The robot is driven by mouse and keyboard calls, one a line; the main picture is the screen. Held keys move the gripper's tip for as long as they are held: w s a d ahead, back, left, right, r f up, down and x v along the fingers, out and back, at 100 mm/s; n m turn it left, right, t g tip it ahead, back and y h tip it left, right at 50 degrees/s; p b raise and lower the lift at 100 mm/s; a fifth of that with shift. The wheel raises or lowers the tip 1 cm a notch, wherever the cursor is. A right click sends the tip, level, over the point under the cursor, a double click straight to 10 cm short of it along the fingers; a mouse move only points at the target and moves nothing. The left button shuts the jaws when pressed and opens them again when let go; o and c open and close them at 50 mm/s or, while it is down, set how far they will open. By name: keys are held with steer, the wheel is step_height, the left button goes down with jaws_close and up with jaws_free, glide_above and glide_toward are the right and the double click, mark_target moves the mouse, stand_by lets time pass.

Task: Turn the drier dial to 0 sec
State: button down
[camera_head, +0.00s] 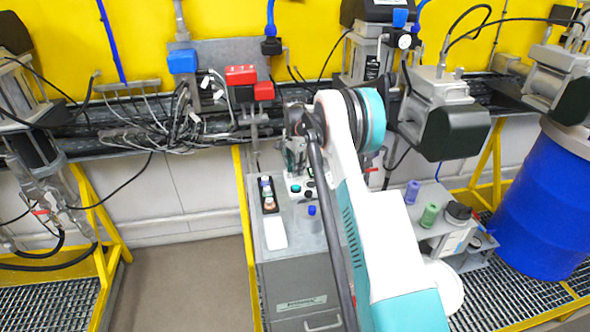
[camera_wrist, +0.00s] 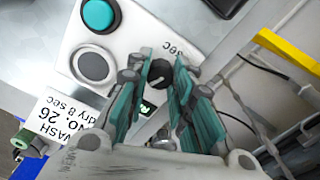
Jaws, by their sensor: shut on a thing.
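The drier dial (camera_wrist: 160,73) is a black round knob on a white control panel (camera_wrist: 130,35), with "sec" printed beside it in the wrist view. My gripper (camera_wrist: 162,68) has its teal fingers shut on the dial, one on each side. A pale mark shows on the dial, but I cannot read its setting. A small green lit display (camera_wrist: 146,107) shows between the fingers, partly hidden, and its digits are not readable. In the head view my gripper (camera_head: 295,158) is over the grey cabinet's back end, and my arm hides much of it.
A teal button (camera_wrist: 98,15) and a grey round button (camera_wrist: 93,66) sit beside the dial. A white label (camera_wrist: 62,116) reads "WASH NO. 26 dry 8 sec". Green and purple spools (camera_head: 429,216) stand right of my arm. A blue drum (camera_head: 548,205) is farther right.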

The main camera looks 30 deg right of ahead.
steer(key=n+b, duration=0.2)
steer(key=n, duration=0.1)
steer(key=shift+f+n, duration=0.1)
steer(key=shift+n, duration=0.2)
steer(key=n+b, duration=0.1)
steer(key=n, duration=0.2)
steer(key=shift+n+b, duration=0.3)
steer(key=shift+b, duration=0.05)
steer(key=n+b, duration=0.2)
steer(key=n, duration=0.8)
steer(key=shift+n+b, duration=0.35)
steer(key=shift+n, duration=2.25)
steer(key=shift+r+b, duration=0.2)
steer(key=shift+b, duration=0.1)
steer(key=c, duration=1.4)
jaws_free()
steer(key=shift+o, duration=0.2)
